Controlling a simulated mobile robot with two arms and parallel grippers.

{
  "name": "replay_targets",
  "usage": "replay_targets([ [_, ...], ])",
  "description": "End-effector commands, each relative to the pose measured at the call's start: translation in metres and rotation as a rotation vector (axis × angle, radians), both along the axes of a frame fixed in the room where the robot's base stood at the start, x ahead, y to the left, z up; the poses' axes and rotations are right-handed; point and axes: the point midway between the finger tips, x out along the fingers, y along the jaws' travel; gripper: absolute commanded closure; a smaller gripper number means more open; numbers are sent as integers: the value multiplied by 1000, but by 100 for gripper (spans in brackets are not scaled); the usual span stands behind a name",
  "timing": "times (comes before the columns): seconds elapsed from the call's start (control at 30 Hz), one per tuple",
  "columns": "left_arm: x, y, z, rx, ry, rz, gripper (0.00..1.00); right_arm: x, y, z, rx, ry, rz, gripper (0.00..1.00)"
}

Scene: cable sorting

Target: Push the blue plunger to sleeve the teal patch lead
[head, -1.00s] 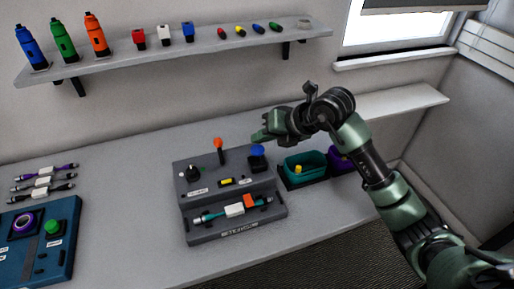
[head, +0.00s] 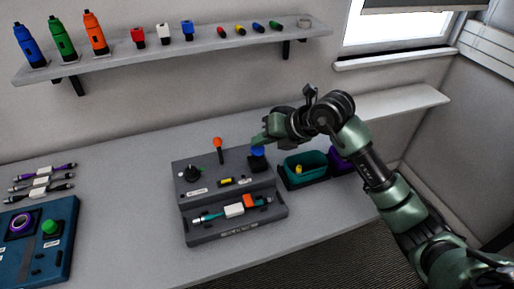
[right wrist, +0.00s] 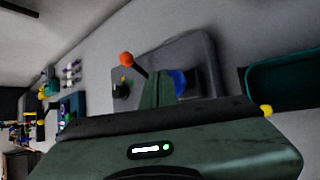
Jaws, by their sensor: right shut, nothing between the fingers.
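The grey sleeving machine (head: 188,212) stands on the table. Its blue plunger (head: 257,153) is a round cap on a black base at the back right; it also shows in the right wrist view (right wrist: 179,82), partly behind my finger. The teal patch lead (head: 211,216) lies along the front tray with a white block and an orange block on it. My right gripper (head: 259,142) is shut and empty, with its tips just over the plunger, close to or touching its top; I cannot tell which. My left gripper is out of view.
An orange-topped lever (head: 218,143) and a black knob (head: 193,173) are on the machine. A teal bin (head: 306,167) and a purple bin (head: 341,160) stand to its right. A blue panel (head: 58,262) and several cables lie at left. The table between is clear.

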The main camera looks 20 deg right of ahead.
Motion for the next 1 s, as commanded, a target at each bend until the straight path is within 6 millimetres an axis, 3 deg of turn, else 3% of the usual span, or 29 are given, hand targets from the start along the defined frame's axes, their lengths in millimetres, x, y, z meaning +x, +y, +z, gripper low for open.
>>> replay_targets([
  [1.0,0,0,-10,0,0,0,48,0,0,-14,0,2,0,100],
])
